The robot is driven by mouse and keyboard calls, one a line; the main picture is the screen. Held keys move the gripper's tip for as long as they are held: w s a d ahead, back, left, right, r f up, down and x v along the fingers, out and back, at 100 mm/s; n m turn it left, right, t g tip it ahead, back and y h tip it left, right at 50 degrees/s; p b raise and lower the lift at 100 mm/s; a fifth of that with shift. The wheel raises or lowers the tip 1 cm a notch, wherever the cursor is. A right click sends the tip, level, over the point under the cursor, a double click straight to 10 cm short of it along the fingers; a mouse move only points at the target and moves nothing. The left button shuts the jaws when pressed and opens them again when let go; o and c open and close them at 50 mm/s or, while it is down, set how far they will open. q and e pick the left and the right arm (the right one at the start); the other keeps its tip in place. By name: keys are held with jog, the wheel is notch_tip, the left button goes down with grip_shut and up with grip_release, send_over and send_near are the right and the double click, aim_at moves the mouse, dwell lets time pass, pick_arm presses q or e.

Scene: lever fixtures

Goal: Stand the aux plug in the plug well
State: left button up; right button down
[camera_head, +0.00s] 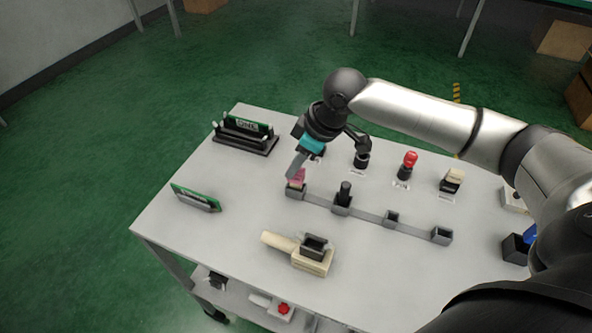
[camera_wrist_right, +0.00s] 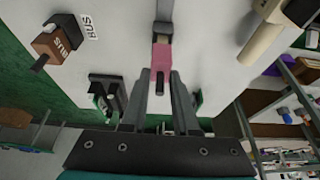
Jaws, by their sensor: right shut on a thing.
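A pink plug (camera_head: 297,176) stands at the leftmost small grey well (camera_head: 295,192) of a row on the table. Its pink body also shows in the right wrist view (camera_wrist_right: 161,57), with a dark stem toward me. My right gripper (camera_head: 293,172) reaches down from above and is shut on this plug; in the right wrist view its fingertips (camera_wrist_right: 161,80) lie either side of the stem. The plug's lower end is at the well; how deep it sits is hidden. I cannot read a label on it. My left gripper is not in view.
A red-topped lever (camera_head: 410,160) and other fixtures line the back. A beige handled block (camera_head: 310,258) lies in front. Green-board fixtures (camera_head: 197,198) stand left.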

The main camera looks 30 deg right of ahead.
jog(key=shift+f, duration=0.8)
jog(key=shift+f, duration=0.1)
jog(key=c, duration=0.7)
grip_release()
jog(key=p+v, duration=0.2)
jog(key=v, duration=1)
jog(key=shift+p, duration=0.35)
